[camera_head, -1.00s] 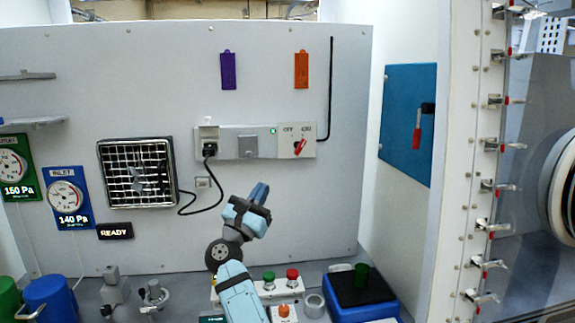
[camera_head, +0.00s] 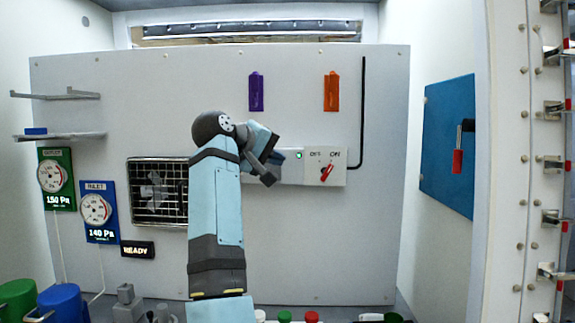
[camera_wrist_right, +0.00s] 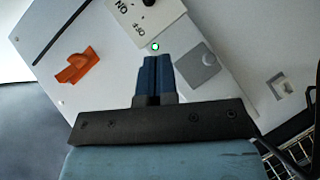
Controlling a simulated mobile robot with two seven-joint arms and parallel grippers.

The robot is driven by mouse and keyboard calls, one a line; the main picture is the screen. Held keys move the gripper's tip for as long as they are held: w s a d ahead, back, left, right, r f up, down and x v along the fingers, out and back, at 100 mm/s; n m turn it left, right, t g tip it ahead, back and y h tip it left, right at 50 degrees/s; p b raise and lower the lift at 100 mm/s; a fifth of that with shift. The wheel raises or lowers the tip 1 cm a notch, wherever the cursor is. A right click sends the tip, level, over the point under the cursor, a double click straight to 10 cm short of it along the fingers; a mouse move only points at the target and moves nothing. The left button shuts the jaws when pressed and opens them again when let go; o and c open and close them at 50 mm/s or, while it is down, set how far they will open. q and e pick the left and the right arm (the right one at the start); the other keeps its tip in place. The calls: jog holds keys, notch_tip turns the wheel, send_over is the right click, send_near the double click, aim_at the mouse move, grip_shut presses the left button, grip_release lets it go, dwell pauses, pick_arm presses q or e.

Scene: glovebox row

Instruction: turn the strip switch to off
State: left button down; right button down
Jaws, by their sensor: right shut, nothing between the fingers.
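The strip switch (camera_head: 326,173) is a red lever at the right end of the pale power strip (camera_head: 341,181) on the back wall. OFF and ON labels are above it, and the lever tilts up to the right, toward ON. In the right wrist view the switch's dark knob (camera_wrist_right: 148,3) is cut by the top edge. A green light (camera_head: 299,155) glows left of the switch. My right gripper (camera_head: 276,162) is shut and empty, in front of the strip, left of the switch. Its blue fingers also show in the wrist view (camera_wrist_right: 157,70). My left gripper is out of view.
Purple (camera_head: 256,92) and orange (camera_head: 331,92) tags hang above the strip. A black rod (camera_head: 363,112) runs down to its right. A grilled fan (camera_head: 152,191) is left of my arm. A blue panel with a red-handled lever (camera_head: 457,162) is on the right wall.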

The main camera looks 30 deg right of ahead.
aim_at(327, 173)
jog(key=x, duration=0.3)
jog(key=s+x, duration=0.1)
jog(key=x, duration=0.3)
jog(key=s+p+x, duration=0.1)
jog(key=x, duration=0.2)
jog(key=shift+w+d+f, duration=0.1)
jog(key=shift+d+f, duration=0.25)
jog(key=shift+f, duration=0.1)
jog(key=shift+s+d+f, duration=0.25)
jog(key=shift+d, duration=0.15)
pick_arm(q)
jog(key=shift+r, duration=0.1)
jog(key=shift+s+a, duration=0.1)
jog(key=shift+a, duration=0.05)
